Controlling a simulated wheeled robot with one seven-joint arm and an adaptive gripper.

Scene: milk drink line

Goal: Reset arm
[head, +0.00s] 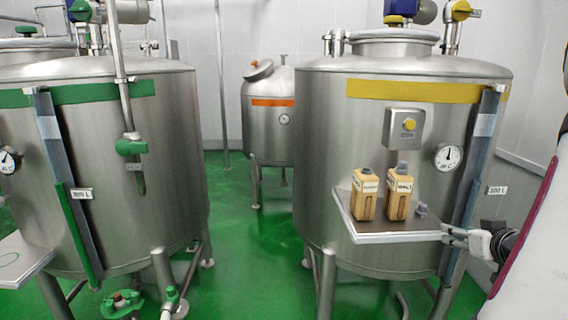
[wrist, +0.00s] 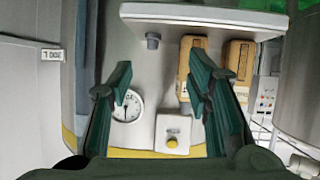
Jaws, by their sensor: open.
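My gripper (wrist: 161,84) is open in the wrist view, its two dark green fingers spread wide with nothing between them. The wrist picture is upside down. Beyond the fingers are the yellow-banded tank's round gauge (wrist: 128,105) and its box with a yellow button (wrist: 172,142). The right finger overlaps part of a tan bottle (wrist: 186,62) in the picture; I cannot see any contact. In the head view part of my white arm shows at the right edge, and I cannot make out the fingers there.
A shelf (head: 392,238) on the yellow-banded tank (head: 330,150) bears two tan bottles, one marked MALT (head: 399,198) and another (head: 365,200), and a small grey piece (head: 421,211). A green-banded tank (head: 170,170) stands left, an orange-banded one (head: 268,130) behind. Green floor (head: 245,250) is clear between.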

